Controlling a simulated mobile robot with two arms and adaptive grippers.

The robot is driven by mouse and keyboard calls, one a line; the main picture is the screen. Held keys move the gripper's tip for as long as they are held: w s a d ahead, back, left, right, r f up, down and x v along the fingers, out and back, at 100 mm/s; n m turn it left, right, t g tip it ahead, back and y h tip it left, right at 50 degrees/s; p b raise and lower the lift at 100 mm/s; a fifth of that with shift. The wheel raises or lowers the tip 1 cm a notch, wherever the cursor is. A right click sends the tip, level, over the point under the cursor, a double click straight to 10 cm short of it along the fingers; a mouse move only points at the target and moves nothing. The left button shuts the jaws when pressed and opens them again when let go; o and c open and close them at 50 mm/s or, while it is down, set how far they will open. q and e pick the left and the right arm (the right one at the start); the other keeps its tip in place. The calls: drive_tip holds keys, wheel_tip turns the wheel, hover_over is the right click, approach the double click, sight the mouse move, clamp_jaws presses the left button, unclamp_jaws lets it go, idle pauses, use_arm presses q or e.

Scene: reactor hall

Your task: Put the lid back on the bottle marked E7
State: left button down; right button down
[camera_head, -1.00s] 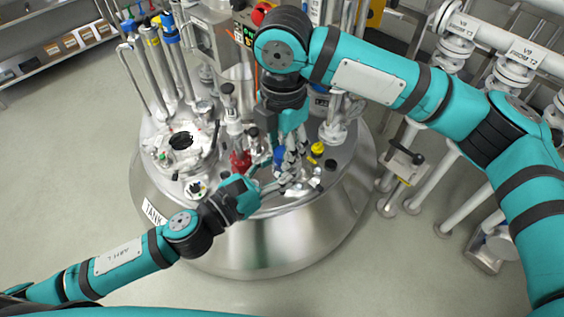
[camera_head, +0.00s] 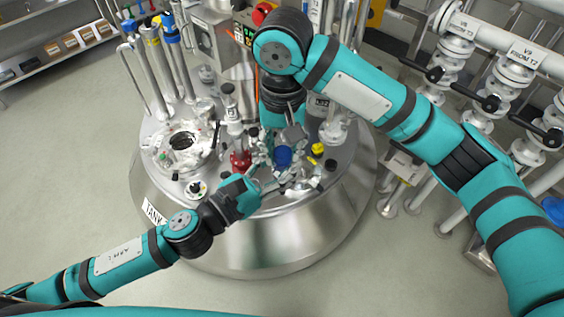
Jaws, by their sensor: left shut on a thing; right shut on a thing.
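A blue lid (camera_head: 283,156) shows near the front of the steel tank top, between the fingers of my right gripper (camera_head: 286,150). That gripper reaches down from above and is shut on the lid. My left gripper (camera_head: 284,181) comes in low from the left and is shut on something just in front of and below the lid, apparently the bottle. Fingers hide most of the bottle, and I cannot read an E7 mark. Whether the lid touches the bottle's neck is hidden.
The round steel tank top (camera_head: 225,203) carries a red fitting (camera_head: 240,161), a yellow cap (camera_head: 317,149) and a black cap (camera_head: 331,165) close to the grippers. An open port (camera_head: 181,141) lies left. Valve pipes (camera_head: 455,65) stand to the right.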

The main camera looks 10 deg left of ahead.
drive_tip(key=shift+m, duration=1.1)
drive_tip(key=c, duration=0.9)
unclamp_jaws()
wheel_tip(320, 180, up, 12)
